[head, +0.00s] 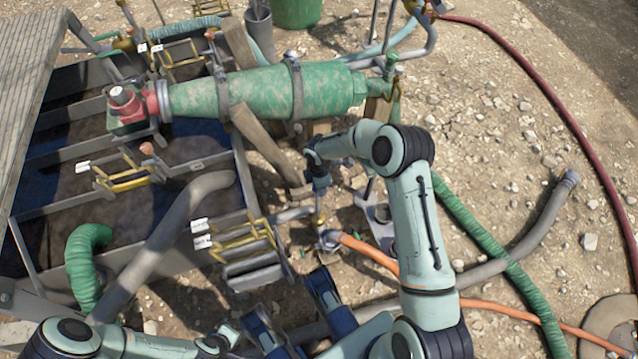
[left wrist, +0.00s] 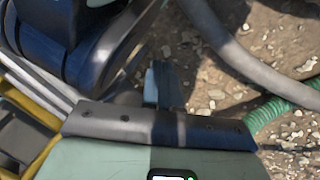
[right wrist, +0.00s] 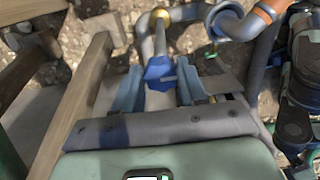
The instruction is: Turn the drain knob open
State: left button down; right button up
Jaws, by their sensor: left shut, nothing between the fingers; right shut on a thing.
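The blue drain knob (right wrist: 160,72) shows in the right wrist view, between the two fingers of my right gripper (right wrist: 158,88). The fingers are closed on it from both sides. A brass fitting (right wrist: 159,18) and a grey pipe lie just beyond the knob. In the head view my right gripper (head: 320,180) points down above the brass stem (head: 320,217), beside the tank; the arm and fingers largely hide the knob there. My left gripper (left wrist: 165,85) is shut and empty, low over the ground. How far the knob is turned cannot be told.
The mud tank (head: 190,150) with yellow-handled gates (head: 125,180) fills the left. A green cylinder (head: 260,92) lies across it, above wooden beams (head: 262,150). An orange hose (head: 370,253), green hose (head: 480,240) and grey hose (head: 530,235) cross the gravel on the right.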

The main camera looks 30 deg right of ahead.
jog(key=o, duration=1.1)
jog(key=shift+c, duration=0.2)
jog(key=shift+r, duration=0.15)
pick_arm(q)
jog(key=w+d+r+t+p, duration=0.1)
jog(key=w+r+p, duration=0.2)
jog(key=w+r, duration=0.1)
jog(key=shift+d+r+t+p, duration=0.3)
jog(key=shift+r+t, duration=0.1)
jog(key=shift+r, duration=0.5)
pick_arm(e)
notch_tip(320, 180, up, 13)
pick_arm(q)
jog(key=shift+w, duration=0.15)
